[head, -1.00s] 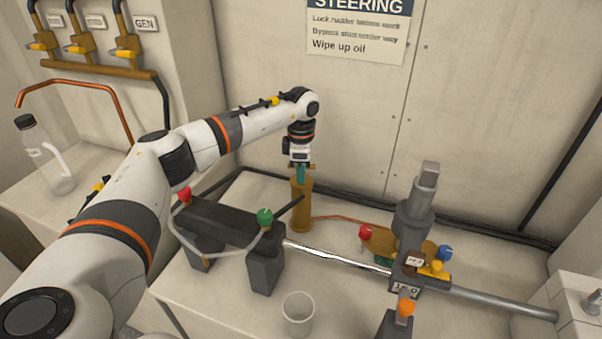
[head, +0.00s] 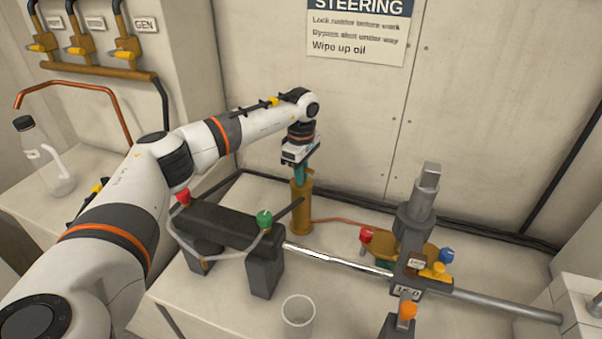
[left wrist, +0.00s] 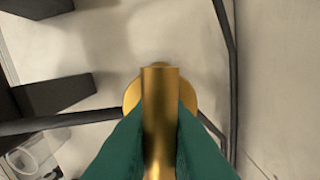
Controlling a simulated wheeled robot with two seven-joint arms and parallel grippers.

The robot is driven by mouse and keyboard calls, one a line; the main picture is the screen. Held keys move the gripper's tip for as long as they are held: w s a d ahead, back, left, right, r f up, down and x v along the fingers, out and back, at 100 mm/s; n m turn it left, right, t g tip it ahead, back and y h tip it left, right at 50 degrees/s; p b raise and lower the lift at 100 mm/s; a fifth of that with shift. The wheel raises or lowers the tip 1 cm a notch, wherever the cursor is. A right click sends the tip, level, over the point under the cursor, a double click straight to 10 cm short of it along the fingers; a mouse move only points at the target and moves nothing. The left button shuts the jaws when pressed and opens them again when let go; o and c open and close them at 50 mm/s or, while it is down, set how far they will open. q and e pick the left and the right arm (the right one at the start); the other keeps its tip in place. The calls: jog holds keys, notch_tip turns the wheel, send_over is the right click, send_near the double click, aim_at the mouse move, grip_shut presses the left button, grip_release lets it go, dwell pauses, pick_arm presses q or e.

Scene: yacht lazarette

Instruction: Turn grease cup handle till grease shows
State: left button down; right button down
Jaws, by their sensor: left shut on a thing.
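The brass grease cup (head: 301,208) stands upright on the white bench near the back wall, with a copper pipe (head: 338,217) leading from its base to the right. My left gripper (head: 300,178) points down from above onto its top. In the left wrist view, its green fingers (left wrist: 160,150) are closed on both sides of the brass handle (left wrist: 159,110). The round cup body (left wrist: 131,97) shows below the handle. Any grease is not visible. My right gripper is in neither view.
A dark block with a red knob (head: 183,196) and green knob (head: 264,217) stands left of the cup. A clear cup (head: 298,313) is in front. A steel rod (head: 340,260) runs right to the rudder post (head: 417,210). A bottle (head: 45,155) stands far left.

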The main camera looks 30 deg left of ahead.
pick_arm(q)
jog(key=shift+r, duration=0.15)
jog(key=c, duration=1.4)
grip_release()
notch_tip(320, 180, up, 12)
jog(key=shift+f+b, duration=0.1)
jog(key=shift+b, duration=0.7)
